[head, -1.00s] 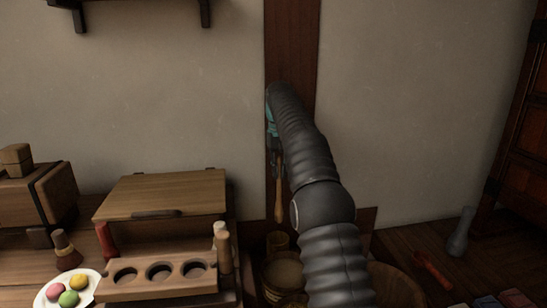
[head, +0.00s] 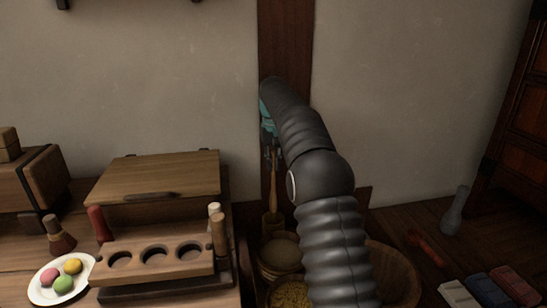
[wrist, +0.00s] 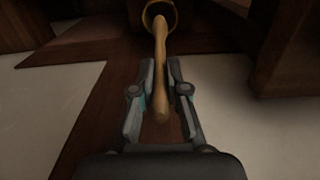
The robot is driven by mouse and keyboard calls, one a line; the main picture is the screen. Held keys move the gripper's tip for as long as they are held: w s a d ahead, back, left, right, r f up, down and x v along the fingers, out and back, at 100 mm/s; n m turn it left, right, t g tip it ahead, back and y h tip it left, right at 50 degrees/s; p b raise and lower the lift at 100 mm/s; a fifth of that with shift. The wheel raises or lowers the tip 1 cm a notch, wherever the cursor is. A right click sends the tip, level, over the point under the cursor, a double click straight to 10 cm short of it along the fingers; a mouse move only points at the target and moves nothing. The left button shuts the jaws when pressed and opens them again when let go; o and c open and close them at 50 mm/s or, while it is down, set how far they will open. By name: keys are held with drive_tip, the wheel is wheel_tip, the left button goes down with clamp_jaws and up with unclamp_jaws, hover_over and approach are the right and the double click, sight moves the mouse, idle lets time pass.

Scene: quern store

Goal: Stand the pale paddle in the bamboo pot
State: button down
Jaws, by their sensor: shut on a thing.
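The pale paddle (head: 273,185) hangs upright from my gripper (head: 271,150), handle end up. In the wrist view, both fingers of my gripper (wrist: 160,85) are closed around the paddle's handle (wrist: 161,60), with its rounded end toward the camera. The wrist view shows the pot's rim (wrist: 146,15) around the paddle's far end. The paddle's lower end is at the pot's mouth; how deep it sits inside is hidden.
A wooden basket (head: 398,275) is right, behind my arm. A lidded box (head: 155,178) and holed rack (head: 150,275) stand left. The wall post (head: 285,40) rises behind.

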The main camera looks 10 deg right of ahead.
sight(274, 151)
drive_tip(key=shift+f+b, duration=2)
drive_tip(key=shift+f, duration=2.45)
drive_tip(key=c, duration=1.1)
unclamp_jaws()
wheel_tip(274, 151, up, 11)
drive_tip(key=shift+w+f, duration=0.1)
drive_tip(key=shift+r, duration=0.55)
